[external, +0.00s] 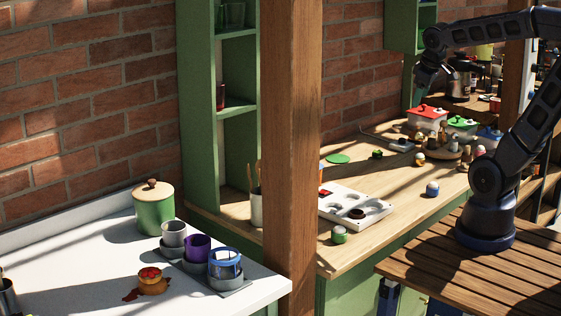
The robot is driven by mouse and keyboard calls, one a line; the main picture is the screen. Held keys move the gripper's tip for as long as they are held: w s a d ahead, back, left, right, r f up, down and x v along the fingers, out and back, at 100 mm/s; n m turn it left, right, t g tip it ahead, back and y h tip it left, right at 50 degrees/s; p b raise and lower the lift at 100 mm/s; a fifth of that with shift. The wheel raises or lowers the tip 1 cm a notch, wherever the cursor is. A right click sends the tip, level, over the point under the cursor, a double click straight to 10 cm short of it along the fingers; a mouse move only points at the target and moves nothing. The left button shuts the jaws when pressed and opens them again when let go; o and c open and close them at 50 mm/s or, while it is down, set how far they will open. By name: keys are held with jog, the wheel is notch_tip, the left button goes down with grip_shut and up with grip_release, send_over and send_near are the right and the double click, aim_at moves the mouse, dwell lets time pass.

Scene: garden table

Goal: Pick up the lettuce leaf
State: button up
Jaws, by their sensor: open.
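A flat, bright green piece (338,158), which looks like the lettuce leaf, lies on the wooden counter near the brick wall. It is small in the external view, so its exact shape is hard to tell. My gripper (424,80) hangs at the end of the dark arm, up and to the right of the green piece, well apart from it. The gripper is open, and nothing shows between its fingers.
A white tray with round wells (377,226) is in front of the green piece. A wooden post (290,130) stands to its left. Red-lidded (427,121) and green-lidded (461,127) containers crowd the counter's right part. A blue-white ball (432,189) sits near the front edge.

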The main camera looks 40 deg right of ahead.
jog(key=w+d+f+n+g+h, duration=0.1)
jog(key=w+d+n, duration=0.1)
jog(key=w, duration=0.3)
jog(key=w+d+f+n+h, duration=0.1)
jog(key=w+d+f+n, duration=0.15)
jog(key=w, duration=0.25)
jog(key=n+g, duration=0.2)
jog(key=n, duration=1.1)
send_over(377, 151)
jog(key=s+a, duration=0.1)
jog(key=a, duration=0.3)
notch_tip(377, 151, down, 20)
jog(key=shift+n+h, duration=0.25)
jog(key=shift+h, duration=0.15)
jog(key=shift+x, duration=5.5)
jog(key=shift+w, duration=0.2)
jog(key=c, duration=1.1)
jog(key=shift+o, duration=0.2)
